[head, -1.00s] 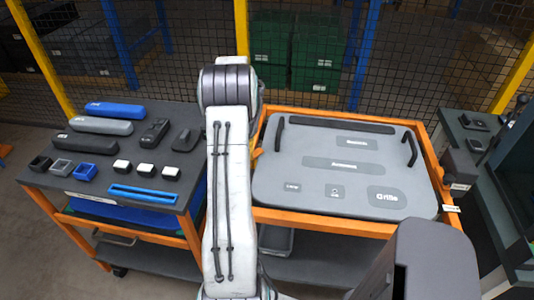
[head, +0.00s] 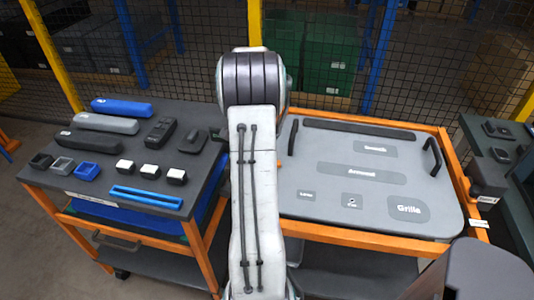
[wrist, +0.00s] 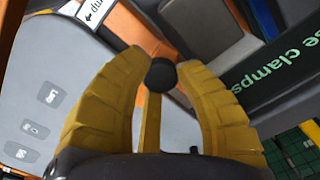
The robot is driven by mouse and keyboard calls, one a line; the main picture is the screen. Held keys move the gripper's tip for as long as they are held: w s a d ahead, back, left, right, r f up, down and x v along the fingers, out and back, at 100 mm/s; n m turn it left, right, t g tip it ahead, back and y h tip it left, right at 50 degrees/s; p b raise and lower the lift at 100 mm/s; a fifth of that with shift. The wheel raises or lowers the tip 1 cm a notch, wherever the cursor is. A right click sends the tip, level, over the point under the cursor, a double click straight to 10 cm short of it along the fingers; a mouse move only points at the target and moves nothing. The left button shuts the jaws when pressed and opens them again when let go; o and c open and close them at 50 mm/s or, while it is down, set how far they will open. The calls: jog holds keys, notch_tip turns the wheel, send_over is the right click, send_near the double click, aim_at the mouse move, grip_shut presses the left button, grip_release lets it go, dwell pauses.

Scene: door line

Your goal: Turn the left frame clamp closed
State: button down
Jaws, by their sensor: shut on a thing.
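In the wrist view my gripper (wrist: 165,75) has its two yellow fingers closed in around a round black knob (wrist: 161,76). A yellow-orange bar (wrist: 150,125) runs below the knob, between the fingers; I take these as parts of the left frame clamp. The clamp's full angle is hidden by the fingers. The grey panel (wrist: 60,95) with small icon labels lies beside and below. In the head view the panel (head: 365,215) sits in an orange-framed cart, and my arm hides the gripper. Only a small orange piece (head: 280,162) shows beside the arm, at the panel's left edge.
A dark sign reading "se clamps" (wrist: 280,65) stands close on the right in the wrist view. In the head view a table (head: 60,180) with several small parts stands left. A dark machine (head: 510,150) stands right, and a mesh fence (head: 200,60) runs behind.

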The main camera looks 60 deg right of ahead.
jog(key=shift+s+a+f, duration=0.1)
jog(key=shift+f, duration=0.05)
dwell(0.3)
jog(key=c, duration=0.8)
grip_release()
jog(key=shift+c, duration=0.2)
jog(key=shift+r, duration=0.2)
notch_tip(320, 180, up, 12)
jog(key=shift+f, duration=0.1)
